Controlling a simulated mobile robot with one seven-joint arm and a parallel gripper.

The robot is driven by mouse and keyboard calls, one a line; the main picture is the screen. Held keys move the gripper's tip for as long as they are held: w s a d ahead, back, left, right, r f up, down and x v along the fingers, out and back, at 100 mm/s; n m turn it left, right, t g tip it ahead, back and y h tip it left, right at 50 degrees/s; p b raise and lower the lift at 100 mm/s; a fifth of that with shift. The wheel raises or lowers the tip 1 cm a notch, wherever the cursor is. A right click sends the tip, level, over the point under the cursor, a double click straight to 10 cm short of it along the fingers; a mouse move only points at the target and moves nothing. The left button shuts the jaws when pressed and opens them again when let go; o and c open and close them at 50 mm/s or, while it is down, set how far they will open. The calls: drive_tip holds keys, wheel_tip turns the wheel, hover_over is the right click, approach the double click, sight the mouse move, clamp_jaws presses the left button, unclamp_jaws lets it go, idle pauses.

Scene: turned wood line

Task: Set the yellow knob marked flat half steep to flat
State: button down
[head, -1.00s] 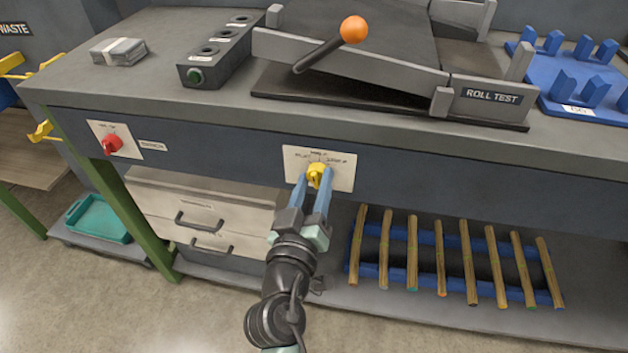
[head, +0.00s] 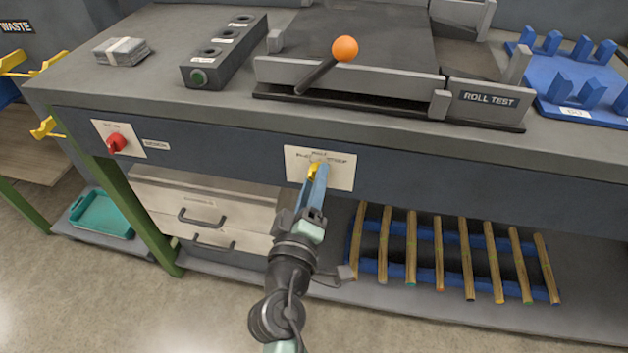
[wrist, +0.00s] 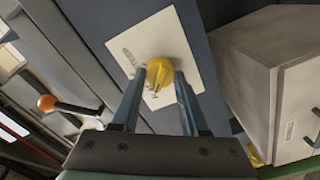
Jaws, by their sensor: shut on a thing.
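The yellow knob (head: 313,171) sits on a pale label plate (head: 336,178) on the bench's dark front. Its small lettering is too blurred to read fully. My gripper (head: 318,178) is shut on the knob, with its blue fingers rolled so that one partly covers the other and the knob in the head view. In the wrist view the knob (wrist: 159,72) sits between the two fingertips (wrist: 158,80). I cannot tell exactly which mark its pointer faces. The roll test ramp (head: 350,75) above lies low, nearly level on its base.
A red knob (head: 116,143) is on the same front to the left. An orange ball-ended lever (head: 345,48) rises from the ramp. Drawers (head: 205,205) and a blue rack of wooden rods (head: 438,250) lie below. A blue holder (head: 580,75) stands right.

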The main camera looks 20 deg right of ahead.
idle(0.3)
drive_tip(key=shift+c, duration=2.1)
unclamp_jaws()
drive_tip(key=v, duration=1.3)
